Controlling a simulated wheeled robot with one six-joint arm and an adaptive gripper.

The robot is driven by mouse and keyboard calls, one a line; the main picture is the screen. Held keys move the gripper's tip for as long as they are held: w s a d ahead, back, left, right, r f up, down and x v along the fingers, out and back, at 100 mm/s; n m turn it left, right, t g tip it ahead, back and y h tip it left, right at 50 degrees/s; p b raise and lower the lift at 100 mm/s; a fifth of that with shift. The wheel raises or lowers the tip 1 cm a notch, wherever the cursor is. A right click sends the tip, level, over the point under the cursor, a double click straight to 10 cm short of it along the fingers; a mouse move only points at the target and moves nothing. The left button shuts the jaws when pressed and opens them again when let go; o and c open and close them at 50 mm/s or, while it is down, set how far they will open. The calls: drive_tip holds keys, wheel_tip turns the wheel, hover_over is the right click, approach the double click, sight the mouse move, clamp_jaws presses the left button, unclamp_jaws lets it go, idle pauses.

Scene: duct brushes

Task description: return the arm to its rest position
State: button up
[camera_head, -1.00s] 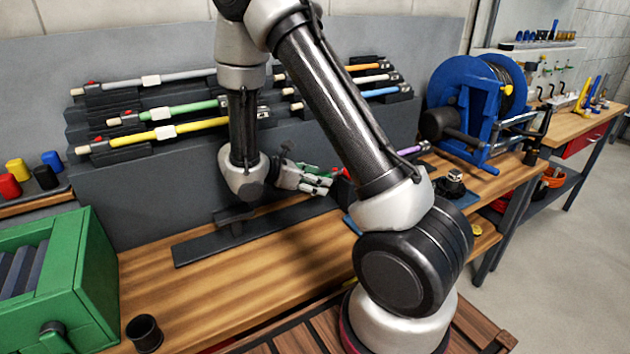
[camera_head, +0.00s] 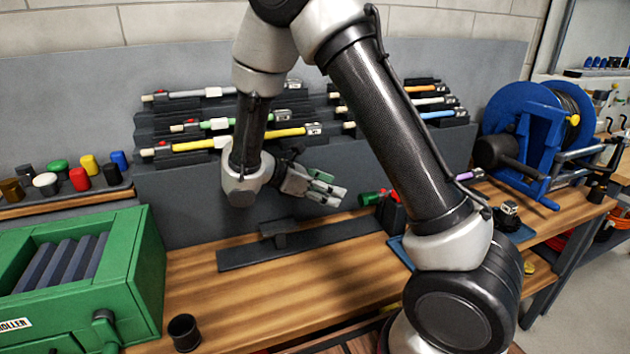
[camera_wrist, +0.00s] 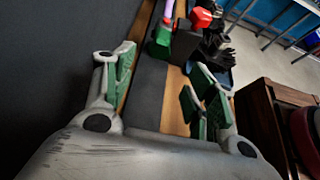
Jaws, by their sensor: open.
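My gripper (camera_head: 328,188) is open and empty in the head view. It hangs above the back of the wooden bench, over the dark flat bar, with its green-padded fingers pointing right. In the wrist view my gripper (camera_wrist: 160,90) shows its two fingers spread apart with nothing between them. My arm's dark forearm crosses the right half of the head view and hides part of the rack and bench behind it.
A rack holds several coloured rods, such as a yellow one (camera_head: 250,138). A dark bar (camera_head: 300,240) lies on the bench. A green box (camera_head: 140,275), a black cup (camera_head: 184,333) and a blue reel (camera_head: 530,135) stand around. A red and green item (camera_head: 385,200) sits right of my gripper.

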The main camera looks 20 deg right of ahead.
drive_tip(key=s+m+g+y, duration=0.3)
drive_tip(key=s+m+y, duration=0.3)
drive_tip(key=s, duration=0.4)
drive_tip(key=s+d+r+m+t+y, duration=0.3)
drive_tip(key=s+r+m, duration=0.3)
drive_tip(key=r, duration=0.2)
drive_tip(key=s+d+r+m+t+y, duration=0.3)
drive_tip(key=s+r+m, duration=0.3)
drive_tip(key=r, duration=0.2)
drive_tip(key=shift+s+d+r+t, duration=0.25)
drive_tip(key=shift+s+d+t, duration=0.1)
drive_tip(key=shift+d+t, duration=0.3)
